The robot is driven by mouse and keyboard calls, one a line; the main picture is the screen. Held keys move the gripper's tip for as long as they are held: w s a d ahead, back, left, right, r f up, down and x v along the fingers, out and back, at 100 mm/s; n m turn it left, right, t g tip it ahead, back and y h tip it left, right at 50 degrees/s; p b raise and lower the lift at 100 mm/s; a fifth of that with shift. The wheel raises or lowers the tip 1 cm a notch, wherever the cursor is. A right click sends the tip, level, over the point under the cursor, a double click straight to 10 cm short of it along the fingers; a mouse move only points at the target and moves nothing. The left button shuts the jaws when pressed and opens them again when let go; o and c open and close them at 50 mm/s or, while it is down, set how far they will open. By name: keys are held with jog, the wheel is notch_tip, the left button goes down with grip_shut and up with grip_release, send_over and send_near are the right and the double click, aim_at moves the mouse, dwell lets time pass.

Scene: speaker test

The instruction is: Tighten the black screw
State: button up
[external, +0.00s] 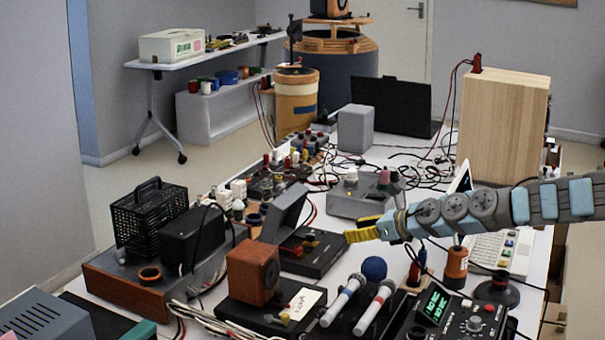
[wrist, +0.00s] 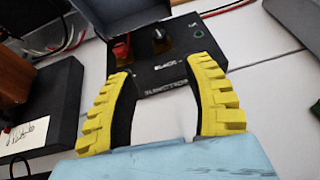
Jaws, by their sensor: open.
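A flat black box (wrist: 240,38) has a black screw-like terminal (wrist: 159,36) on its top, with a yellowish base around it. A red terminal (wrist: 121,50) stands to its left. The box (external: 325,257) also shows near the middle of the external view; its terminals are small there. My gripper (wrist: 160,68) has two yellow ridged fingers spread apart with nothing between them. In the wrist view the black screw appears just beyond the fingertips, between their lines, apart from both. In the external view my gripper (external: 360,235) is at the box's right side.
A raised dark panel (external: 285,212) stands behind the box's left side. A wooden cube (external: 252,274) is at front left, and microphones (external: 345,300) lie in front. A grey box (external: 365,195) is behind. Cables and devices crowd the table.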

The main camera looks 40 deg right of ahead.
aim_at(314, 236)
jog(key=b+x, duration=0.3)
jog(key=b, duration=0.1)
jog(key=shift+w+a+f, duration=0.1)
jog(key=shift+w+f, duration=0.15)
jog(key=shift+w, duration=0.05)
jog(key=shift+w+a+b, duration=0.2)
jog(key=shift+w+b, duration=0.55)
jog(key=shift+w, duration=0.1)
jog(key=shift+w+a+f+b, duration=0.2)
jog(key=shift+w+f+b, duration=0.35)
jog(key=shift+f+b, duration=0.05)
jog(key=shift+w+a+b, duration=0.2)
jog(key=shift+w+b, duration=0.4)
jog(key=shift+w, duration=0.15)
jog(key=shift+b+x, duration=0.9)
jog(key=shift+x, duration=0.05)
jog(key=shift+w+a+f+b, duration=0.15)
jog(key=shift+w+f+b, duration=0.05)
jog(key=shift+w+b, duration=0.25)
jog(key=shift+w+a+f+b, duration=0.2)
jog(key=shift+w+f+b, duration=0.4)
jog(key=shift+b, duration=0.2)
jog(key=shift+w+a+r+b, duration=0.1)
jog(key=shift+w+a+b, duration=0.1)
jog(key=shift+w+b, duration=0.4)
